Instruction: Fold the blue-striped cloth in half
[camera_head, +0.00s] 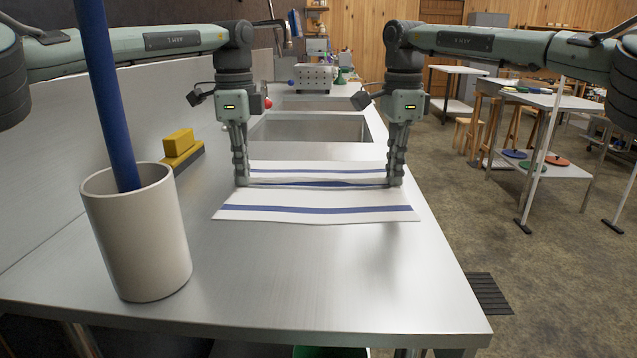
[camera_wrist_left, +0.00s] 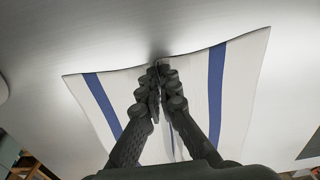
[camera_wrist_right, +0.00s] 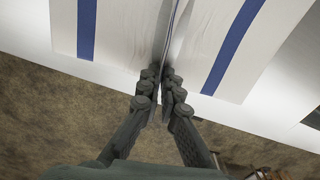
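The white cloth with blue stripes (camera_head: 318,217) lies across the metal counter, with a raised crease running left to right across its middle. My left gripper (camera_head: 242,183) points down at the middle of the cloth's left edge. In the left wrist view its fingers (camera_wrist_left: 159,72) are closed together on the cloth. My right gripper (camera_head: 394,184) points down at the middle of the right edge. In the right wrist view its fingers (camera_wrist_right: 161,76) are closed on the crease. The front and back parts of the cloth rest on the counter. The fingers hide the pinched edges.
A pale cup (camera_head: 137,240) with a blue rod (camera_head: 107,95) stands at the front left. A yellow block (camera_head: 178,143) is by the back wall. A sink (camera_head: 310,129) lies beyond the cloth. The counter (camera_head: 300,285) in front of the cloth is clear.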

